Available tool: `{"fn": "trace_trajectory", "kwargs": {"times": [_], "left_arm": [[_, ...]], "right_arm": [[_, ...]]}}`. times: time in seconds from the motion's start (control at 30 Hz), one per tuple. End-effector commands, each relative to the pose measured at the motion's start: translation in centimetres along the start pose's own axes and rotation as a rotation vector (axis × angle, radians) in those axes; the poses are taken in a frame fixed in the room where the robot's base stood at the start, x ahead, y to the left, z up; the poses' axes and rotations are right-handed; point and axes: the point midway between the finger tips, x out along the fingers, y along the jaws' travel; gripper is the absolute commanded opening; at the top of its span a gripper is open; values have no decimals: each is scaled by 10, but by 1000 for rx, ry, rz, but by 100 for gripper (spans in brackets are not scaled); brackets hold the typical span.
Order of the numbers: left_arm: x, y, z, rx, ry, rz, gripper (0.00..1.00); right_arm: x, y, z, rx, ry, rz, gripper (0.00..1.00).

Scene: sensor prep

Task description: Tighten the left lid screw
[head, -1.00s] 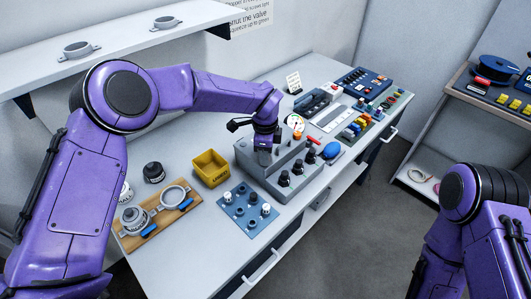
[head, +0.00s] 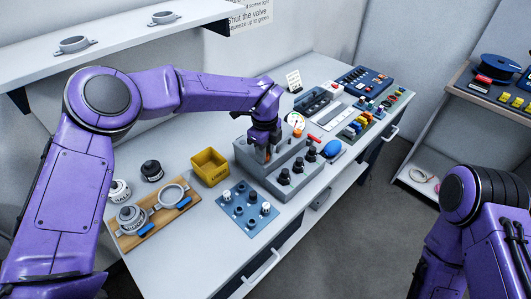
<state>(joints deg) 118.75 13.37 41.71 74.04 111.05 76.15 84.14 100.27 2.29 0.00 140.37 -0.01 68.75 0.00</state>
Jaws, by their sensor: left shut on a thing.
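My left gripper (head: 262,151) points down at the back left of a grey stepped block (head: 285,185). It is shut on a small orange thing (head: 268,157), mostly hidden by the fingers. Several dark knobs stand on the block's lower step. A wooden board (head: 167,218) at the left holds a grey round housing (head: 131,219) and an open grey ring (head: 173,195), with blue pieces along its front. I cannot make out the left lid screw. My right arm is at the right edge, and its gripper is out of view.
A yellow bin (head: 210,167) and a blue plate with pegs (head: 246,208) stand left of the block. A gauge (head: 295,121), a red-handled part (head: 314,137) and a blue oval thing (head: 331,149) lie close to its right. Bare table shows at the front left.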

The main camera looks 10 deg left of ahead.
Motion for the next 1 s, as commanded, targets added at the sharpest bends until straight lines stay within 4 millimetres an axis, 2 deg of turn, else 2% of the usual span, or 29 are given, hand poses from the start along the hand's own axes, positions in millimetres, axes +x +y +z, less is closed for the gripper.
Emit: {"fn": "trace_trajectory", "kwargs": {"times": [0.47, 1.0], "left_arm": [[-1, 0, 1, 451, 0, -1, 0], [-2, 0, 1, 963, 0, 1, 0]], "right_arm": [[0, 0, 0, 0, 0, 0, 43], [-12, 1, -5, 0, 0, 0, 43]]}}
